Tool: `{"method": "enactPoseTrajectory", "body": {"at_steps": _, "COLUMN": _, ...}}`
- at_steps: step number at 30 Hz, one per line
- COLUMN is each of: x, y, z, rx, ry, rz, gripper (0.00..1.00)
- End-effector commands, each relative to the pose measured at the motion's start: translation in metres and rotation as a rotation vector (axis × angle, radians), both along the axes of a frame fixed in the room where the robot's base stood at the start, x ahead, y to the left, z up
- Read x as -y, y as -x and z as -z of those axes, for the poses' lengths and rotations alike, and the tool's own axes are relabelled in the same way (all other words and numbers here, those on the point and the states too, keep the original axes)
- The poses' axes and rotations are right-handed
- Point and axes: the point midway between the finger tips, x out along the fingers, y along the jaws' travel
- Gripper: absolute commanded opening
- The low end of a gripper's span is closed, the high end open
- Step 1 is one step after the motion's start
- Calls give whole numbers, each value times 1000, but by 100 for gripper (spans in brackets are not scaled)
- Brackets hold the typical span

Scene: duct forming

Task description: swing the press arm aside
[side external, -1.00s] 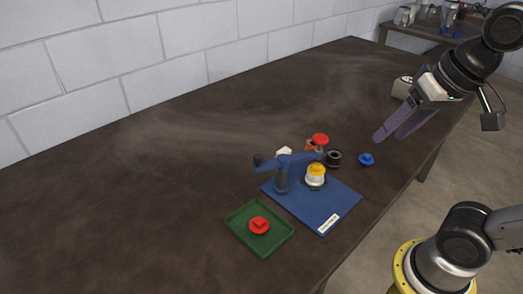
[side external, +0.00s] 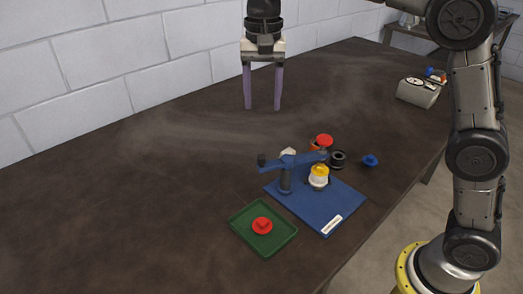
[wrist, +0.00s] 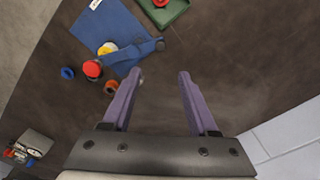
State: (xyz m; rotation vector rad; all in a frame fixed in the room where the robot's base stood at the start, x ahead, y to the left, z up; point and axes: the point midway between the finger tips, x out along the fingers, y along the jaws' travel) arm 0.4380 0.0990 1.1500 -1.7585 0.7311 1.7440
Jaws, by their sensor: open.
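The blue press arm (side external: 298,159) lies across the top of a short post on the blue base plate (side external: 330,207). A white part with a yellow top (side external: 319,175) stands on the plate beside the arm's right end. My gripper (side external: 262,108) is open and empty, pointing down above the table behind the press, apart from it. In the wrist view the press arm (wrist: 138,50) shows above and left of the open fingers (wrist: 155,75).
A green tray (side external: 238,222) holding a red part (side external: 262,225) sits in front of the plate. A grey device (side external: 417,93) stands far right. The table's left is clear.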

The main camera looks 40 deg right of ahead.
Motion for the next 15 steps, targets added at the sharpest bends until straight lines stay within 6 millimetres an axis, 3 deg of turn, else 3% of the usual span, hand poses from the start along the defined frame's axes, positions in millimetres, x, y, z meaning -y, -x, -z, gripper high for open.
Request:
{"method": "enactPoseTrajectory", "body": {"at_steps": 8, "x": -3, "y": 1, "z": 28, "rx": -15, "ry": 3, "rz": -9, "gripper": 59}}
{"method": "enactPoseTrajectory", "body": {"at_steps": 15, "x": -3, "y": 1, "z": 75, "rx": -15, "ry": 3, "rz": -9, "gripper": 59}}
